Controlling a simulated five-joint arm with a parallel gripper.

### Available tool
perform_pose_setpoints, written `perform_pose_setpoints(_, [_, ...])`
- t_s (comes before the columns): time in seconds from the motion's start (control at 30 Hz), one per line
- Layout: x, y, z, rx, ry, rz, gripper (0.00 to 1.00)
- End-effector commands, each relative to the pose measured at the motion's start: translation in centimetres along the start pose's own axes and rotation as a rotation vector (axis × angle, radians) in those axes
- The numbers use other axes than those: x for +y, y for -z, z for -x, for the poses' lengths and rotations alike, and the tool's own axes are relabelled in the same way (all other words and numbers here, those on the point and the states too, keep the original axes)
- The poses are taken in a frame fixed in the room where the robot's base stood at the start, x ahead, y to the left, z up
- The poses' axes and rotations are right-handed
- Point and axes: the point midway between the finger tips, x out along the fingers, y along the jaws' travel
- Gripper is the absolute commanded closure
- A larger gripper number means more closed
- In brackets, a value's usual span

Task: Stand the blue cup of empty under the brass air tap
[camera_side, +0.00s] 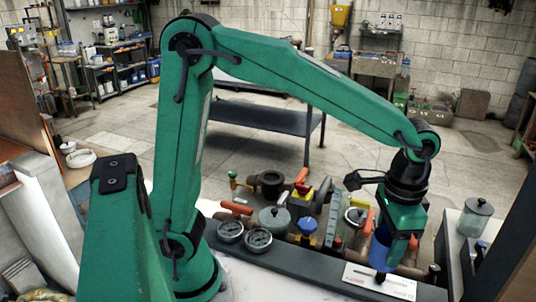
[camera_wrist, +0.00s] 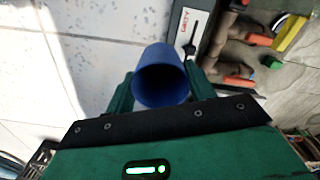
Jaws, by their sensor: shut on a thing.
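The blue cup (camera_side: 380,252) is between the fingers of my gripper (camera_side: 390,238), near the right end of the dark bench strip. In the wrist view the cup (camera_wrist: 160,62) is gripped on both sides by my gripper (camera_wrist: 161,88), its open mouth facing the camera. The inside is dark, and I see no contents. A small brass-coloured tap with a green handle (camera_side: 236,181) stands at the back left of the pipework, well apart from the cup. I cannot tell for sure that it is the air tap.
A white labelled plate (camera_side: 380,281) lies below the cup; its word DIRTY shows in the wrist view (camera_wrist: 185,22). Pipework with red handles (camera_side: 237,207), two gauges (camera_side: 258,239) and a blue knob (camera_side: 308,226) crowds the left. A glass jar (camera_side: 474,217) stands at right.

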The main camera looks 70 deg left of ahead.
Motion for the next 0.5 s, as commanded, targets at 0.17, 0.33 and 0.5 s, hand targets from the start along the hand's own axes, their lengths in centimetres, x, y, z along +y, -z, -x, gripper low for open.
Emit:
perform_pose_setpoints(0.17, [4.4,-2.3,-1.4,-0.001,0.000,-0.112,0.68])
perform_pose_setpoints(0.33, [7.9,-4.9,-2.8,0.000,0.000,-0.212,0.68])
perform_pose_setpoints(0.5, [10.8,-7.9,-4.1,-0.001,0.000,-0.312,0.68])
